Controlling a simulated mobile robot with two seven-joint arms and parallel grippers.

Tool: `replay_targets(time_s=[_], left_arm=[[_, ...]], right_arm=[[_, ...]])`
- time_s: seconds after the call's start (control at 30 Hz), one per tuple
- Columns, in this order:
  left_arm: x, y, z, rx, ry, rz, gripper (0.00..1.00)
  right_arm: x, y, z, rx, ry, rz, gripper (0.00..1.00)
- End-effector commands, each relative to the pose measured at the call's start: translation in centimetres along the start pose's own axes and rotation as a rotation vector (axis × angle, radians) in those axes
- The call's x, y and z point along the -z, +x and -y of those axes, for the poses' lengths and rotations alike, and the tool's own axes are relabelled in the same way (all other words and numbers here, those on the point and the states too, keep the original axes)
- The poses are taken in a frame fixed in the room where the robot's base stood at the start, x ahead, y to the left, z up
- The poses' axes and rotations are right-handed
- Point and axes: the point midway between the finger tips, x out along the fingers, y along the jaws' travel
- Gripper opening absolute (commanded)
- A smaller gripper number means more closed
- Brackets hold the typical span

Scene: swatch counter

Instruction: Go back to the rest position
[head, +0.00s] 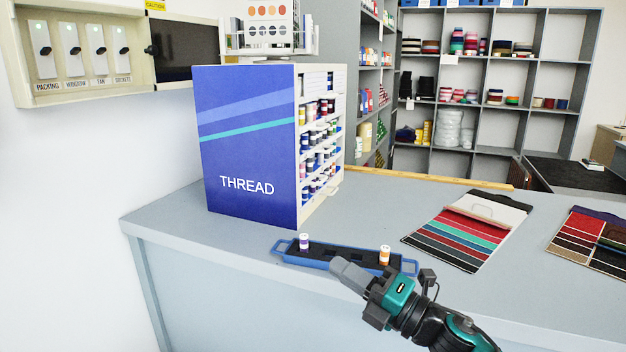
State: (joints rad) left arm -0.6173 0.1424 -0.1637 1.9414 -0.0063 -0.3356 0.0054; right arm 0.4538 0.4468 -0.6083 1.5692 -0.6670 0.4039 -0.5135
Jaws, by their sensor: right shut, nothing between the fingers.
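My right gripper (350,275) comes in from the lower right and is shut and empty. Its fingertips are in front of the middle of a blue tray (289,256) and hide part of it; I cannot tell whether they touch it. The tray lies near the counter's front edge and has a dark inside. A purple-and-white spool (304,242) stands at its left end. An orange-and-white spool (384,255) stands toward its right end. My left gripper is not in view.
The grey counter (420,300) is bare at its front right. A blue thread cabinet (245,150) stands behind the tray. Swatch boards (458,238) lie on the right. A wall switch panel (85,50) hangs at the upper left. Shelves (490,90) stand at the back.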

Motion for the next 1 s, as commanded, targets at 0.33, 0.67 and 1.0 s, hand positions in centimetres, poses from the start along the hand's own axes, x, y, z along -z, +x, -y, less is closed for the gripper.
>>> replay_targets(time_s=[0.33,0.67,1.0], left_arm=[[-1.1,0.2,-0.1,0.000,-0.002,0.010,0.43],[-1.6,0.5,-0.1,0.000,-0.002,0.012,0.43],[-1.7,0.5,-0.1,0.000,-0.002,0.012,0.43]], right_arm=[[5.5,-11.1,10.6,0.100,0.909,0.533,0.00],[14.7,-25.7,18.0,0.217,1.588,1.082,0.00],[18.3,-30.2,18.9,0.245,1.764,1.263,0.00]])
